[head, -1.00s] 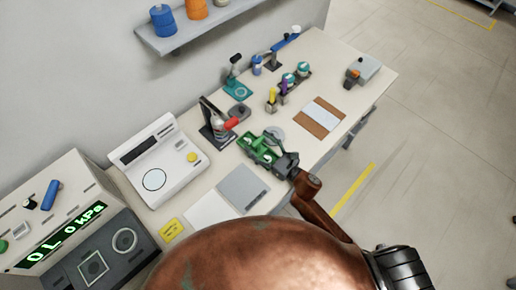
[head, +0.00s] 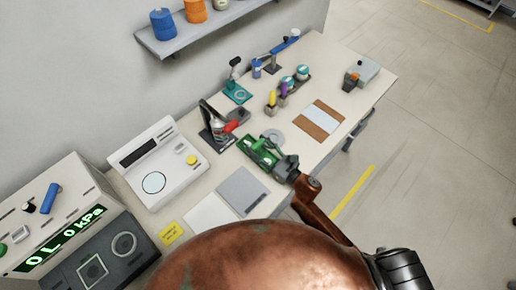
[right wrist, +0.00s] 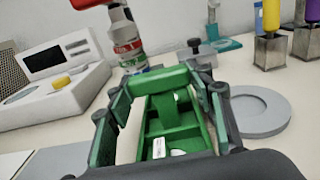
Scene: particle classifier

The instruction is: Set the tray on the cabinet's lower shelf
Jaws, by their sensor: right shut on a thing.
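The green tray (head: 258,149) with inner compartments is over the middle of the workbench in the head view. In the right wrist view the tray (right wrist: 178,122) fills the space between the fingers; a small white label and a pale rounded piece show in it. My right gripper (head: 270,156) is shut on the tray; its fingers also show on both sides of it in the right wrist view (right wrist: 160,88). I cannot tell whether the tray touches the benchtop. My left gripper is not in view. I cannot make out the cabinet or its lower shelf.
A red-topped bottle on a stand (head: 218,126) is close behind the tray. A white scale (head: 158,164), grey pad (head: 243,190) and kPa instrument (head: 60,225) are to the left. Floor is open at right.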

